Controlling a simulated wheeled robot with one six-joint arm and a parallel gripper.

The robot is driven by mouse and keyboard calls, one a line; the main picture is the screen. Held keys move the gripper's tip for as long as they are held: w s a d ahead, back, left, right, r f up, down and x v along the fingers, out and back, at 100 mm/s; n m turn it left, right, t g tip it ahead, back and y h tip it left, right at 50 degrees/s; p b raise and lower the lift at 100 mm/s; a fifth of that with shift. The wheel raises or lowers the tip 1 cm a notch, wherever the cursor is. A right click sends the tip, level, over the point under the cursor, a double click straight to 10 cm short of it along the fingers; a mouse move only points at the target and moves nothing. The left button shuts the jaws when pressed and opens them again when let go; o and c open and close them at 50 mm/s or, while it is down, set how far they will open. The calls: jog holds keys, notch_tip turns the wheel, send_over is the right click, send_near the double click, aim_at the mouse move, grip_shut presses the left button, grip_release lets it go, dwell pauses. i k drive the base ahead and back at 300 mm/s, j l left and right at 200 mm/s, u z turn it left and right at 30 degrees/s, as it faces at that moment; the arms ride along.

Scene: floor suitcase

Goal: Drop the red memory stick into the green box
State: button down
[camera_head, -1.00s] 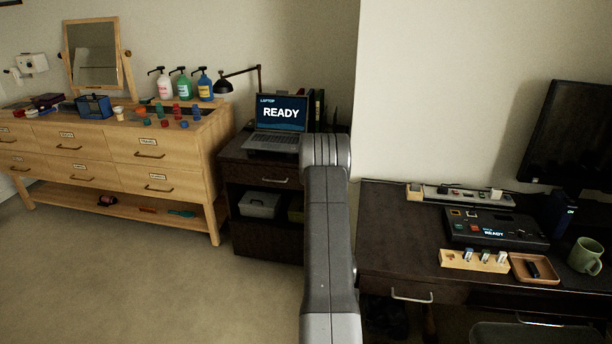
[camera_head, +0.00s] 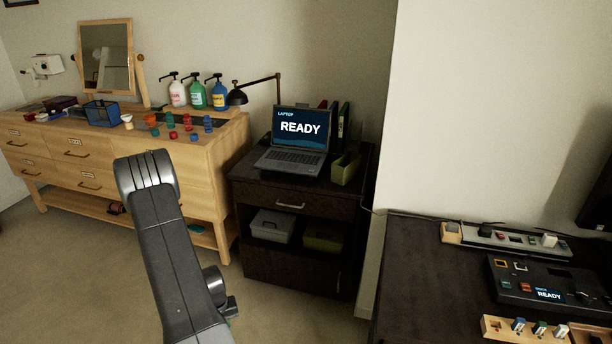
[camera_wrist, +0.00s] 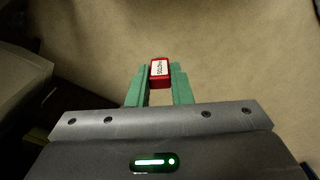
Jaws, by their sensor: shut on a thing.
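The red memory stick (camera_wrist: 160,67), with a white label, is held between the green fingertips of my gripper (camera_wrist: 159,84) in the wrist view. My gripper is shut on it, with pale floor behind. A small olive-green open box (camera_head: 346,168) stands on top of the dark cabinet, right of the laptop, in the head view. A wider olive-green box (camera_head: 322,238) sits in the cabinet's open shelf. My gripper is apart from both boxes. In the head view my arm hides most of the gripper, and the stick does not show there.
The dark cabinet (camera_head: 290,190) bears an open laptop (camera_head: 296,142) reading READY, with binders behind. A grey box (camera_head: 271,226) shares its shelf. A wooden dresser (camera_head: 70,150) with bottles stands left; a dark desk (camera_head: 415,265) with devices stands right. Floor in front of the cabinet looks clear.

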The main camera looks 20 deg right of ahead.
aim_at(350, 176)
jog(key=i+z, duration=0.15)
jog(key=i, duration=0.35)
jog(key=i+j+z, duration=0.1)
jog(key=i, duration=0.45)
jog(key=i+j+z, duration=0.15)
jog(key=i, duration=0.35)
jog(key=j, duration=0.1)
